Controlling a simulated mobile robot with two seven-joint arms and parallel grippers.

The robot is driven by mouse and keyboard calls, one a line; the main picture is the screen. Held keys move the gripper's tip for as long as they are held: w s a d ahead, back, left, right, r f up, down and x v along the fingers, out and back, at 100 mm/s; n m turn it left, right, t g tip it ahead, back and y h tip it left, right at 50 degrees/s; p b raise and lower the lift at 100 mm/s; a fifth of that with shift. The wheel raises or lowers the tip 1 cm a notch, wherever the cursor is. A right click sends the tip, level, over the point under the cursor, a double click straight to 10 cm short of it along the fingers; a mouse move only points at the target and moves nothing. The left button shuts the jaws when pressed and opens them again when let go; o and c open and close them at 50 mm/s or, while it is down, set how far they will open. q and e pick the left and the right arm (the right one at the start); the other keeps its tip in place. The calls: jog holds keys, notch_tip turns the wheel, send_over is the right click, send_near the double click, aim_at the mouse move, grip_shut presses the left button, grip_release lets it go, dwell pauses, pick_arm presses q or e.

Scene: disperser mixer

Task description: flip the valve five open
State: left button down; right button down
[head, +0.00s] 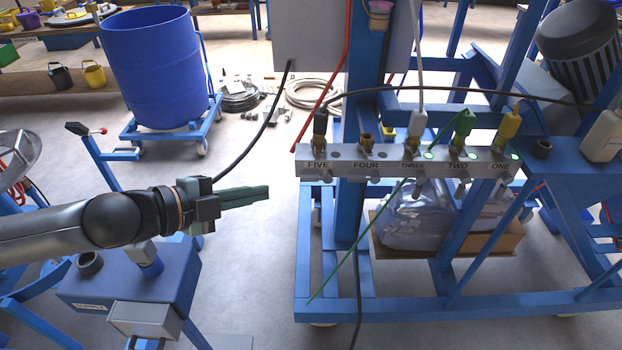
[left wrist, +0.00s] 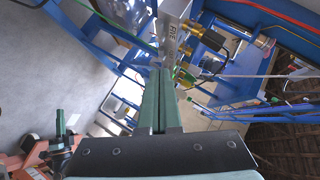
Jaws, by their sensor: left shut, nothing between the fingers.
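The valve manifold (head: 398,162) is a pale metal bar on a blue frame, labelled FIVE to ONE from left to right. Valve five (head: 317,167) is at its left end, with a black hose fitting (head: 320,122) above it. The label FIVE also shows on the bar in the left wrist view (left wrist: 172,42). My left gripper (head: 267,192) is left of the bar and a little lower, its green fingers together and empty, pointing toward the valve five end. In the left wrist view the shut fingers (left wrist: 161,72) point at that end. My right gripper is not in view.
A blue drum (head: 152,70) stands on a wheeled cart at the back left. A blue machine box (head: 130,280) is below my left arm. A thin green rod or hose (head: 357,250) slants in front of the frame. Floor is clear between arm and frame.

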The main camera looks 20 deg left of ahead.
pick_arm(q)
jog(key=shift+r, duration=0.2)
jog(key=shift+w, duration=0.15)
jog(key=p, duration=0.2)
send_near(315, 180)
jog(key=w+d, duration=0.3)
jog(key=shift+w+a+f, duration=0.1)
jog(key=shift+w+f, duration=0.65)
jog(key=shift+f, duration=0.25)
